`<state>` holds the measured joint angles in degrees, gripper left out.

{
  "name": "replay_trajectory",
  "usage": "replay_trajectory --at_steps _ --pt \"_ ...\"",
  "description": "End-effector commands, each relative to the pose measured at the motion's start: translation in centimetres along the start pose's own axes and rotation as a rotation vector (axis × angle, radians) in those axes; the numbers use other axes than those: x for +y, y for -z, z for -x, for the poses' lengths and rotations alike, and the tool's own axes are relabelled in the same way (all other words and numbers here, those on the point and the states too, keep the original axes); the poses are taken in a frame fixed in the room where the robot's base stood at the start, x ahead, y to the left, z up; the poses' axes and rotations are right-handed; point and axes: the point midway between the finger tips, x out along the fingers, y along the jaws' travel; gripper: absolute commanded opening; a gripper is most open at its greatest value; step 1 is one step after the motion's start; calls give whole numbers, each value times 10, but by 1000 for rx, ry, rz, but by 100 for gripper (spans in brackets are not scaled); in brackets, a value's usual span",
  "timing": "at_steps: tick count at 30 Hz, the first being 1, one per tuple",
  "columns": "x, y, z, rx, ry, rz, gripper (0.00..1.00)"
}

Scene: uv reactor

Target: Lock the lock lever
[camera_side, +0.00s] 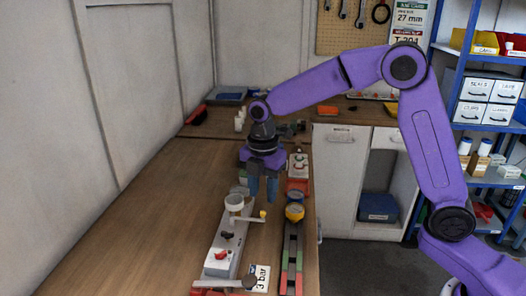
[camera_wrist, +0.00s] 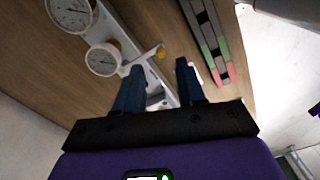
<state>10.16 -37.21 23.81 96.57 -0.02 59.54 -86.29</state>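A lever with a yellow tip (camera_side: 262,214) sticks out to the right from a white panel-like unit (camera_side: 225,241) on the bench; I take it for the lock lever, but cannot be sure. In the wrist view its yellow tip (camera_wrist: 160,50) shows just beyond the gap between my fingertips. My gripper (camera_side: 262,196) points down above and behind the lever in the side view. The wrist view shows my gripper (camera_wrist: 160,68) with its two blue fingers apart and nothing held. The unit also carries a round white gauge (camera_side: 235,201) and red and black controls (camera_side: 222,254).
A rail with green and red bands (camera_side: 291,258) lies right of the unit, with a yellow-and-blue round part (camera_side: 294,211) at its far end. A "3 bar" card (camera_side: 260,278) lies in front. The bench (camera_side: 130,235) is clear on the left.

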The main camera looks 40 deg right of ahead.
Motion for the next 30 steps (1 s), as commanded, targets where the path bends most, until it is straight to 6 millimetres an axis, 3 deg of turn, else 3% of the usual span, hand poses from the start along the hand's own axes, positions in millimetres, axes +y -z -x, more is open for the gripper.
replay_trajectory --at_steps 6,15,21,30 --pt "1 0 49 0 -6 1 39" --pt "1 0 100 0 -2 0 39" --pt "0 0 114 0 -1 0 39" --pt "0 0 115 0 1 0 39"
